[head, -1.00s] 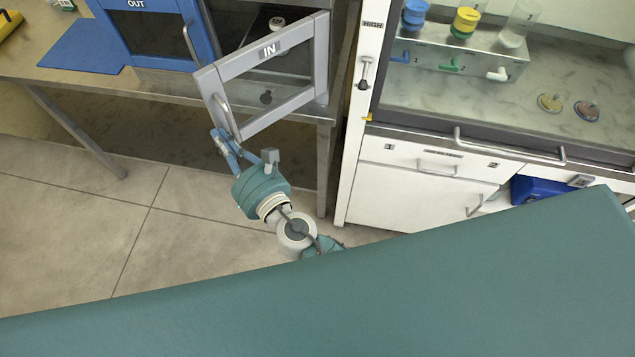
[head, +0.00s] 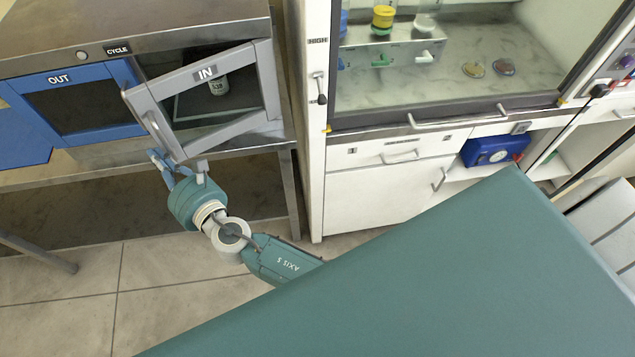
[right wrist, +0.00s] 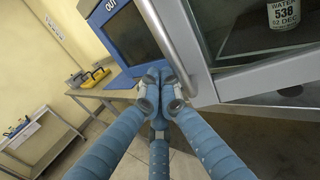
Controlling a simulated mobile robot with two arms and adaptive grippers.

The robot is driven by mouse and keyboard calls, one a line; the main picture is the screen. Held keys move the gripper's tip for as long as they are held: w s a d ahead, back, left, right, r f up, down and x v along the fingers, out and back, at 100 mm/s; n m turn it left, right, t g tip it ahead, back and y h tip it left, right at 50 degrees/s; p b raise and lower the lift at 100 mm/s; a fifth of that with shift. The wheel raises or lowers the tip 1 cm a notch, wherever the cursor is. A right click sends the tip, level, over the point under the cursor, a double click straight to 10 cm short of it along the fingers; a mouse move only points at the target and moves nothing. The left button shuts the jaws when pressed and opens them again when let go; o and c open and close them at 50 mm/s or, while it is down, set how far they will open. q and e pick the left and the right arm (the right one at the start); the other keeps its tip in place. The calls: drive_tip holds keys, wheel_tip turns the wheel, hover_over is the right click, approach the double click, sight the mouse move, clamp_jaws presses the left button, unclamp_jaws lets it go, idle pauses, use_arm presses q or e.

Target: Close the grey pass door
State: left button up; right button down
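The grey pass door (head: 235,62), labelled IN, stands ajar, swung out from the pass box on its right-hand side. It also shows in the right wrist view (right wrist: 255,80). Its bar handle (head: 156,130) is on the free left edge. My right gripper (head: 158,157) is at the lower end of this handle, by the door's free edge. In the right wrist view its fingertips (right wrist: 164,76) are drawn together in front of the handle's lower end (right wrist: 172,45). I see nothing clearly held between them. My left gripper is out of view.
A blue OUT door (head: 85,75) is to the left and looks shut. A labelled water bottle (head: 218,86) stands inside behind the grey door. A fume hood cabinet (head: 390,190) stands to the right. Open floor (head: 80,300) lies in front of the bench.

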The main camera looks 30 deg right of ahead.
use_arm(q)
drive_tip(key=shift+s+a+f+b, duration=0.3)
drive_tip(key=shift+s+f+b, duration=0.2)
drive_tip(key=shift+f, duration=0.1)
use_arm(e)
drive_tip(key=shift+w, duration=2.75)
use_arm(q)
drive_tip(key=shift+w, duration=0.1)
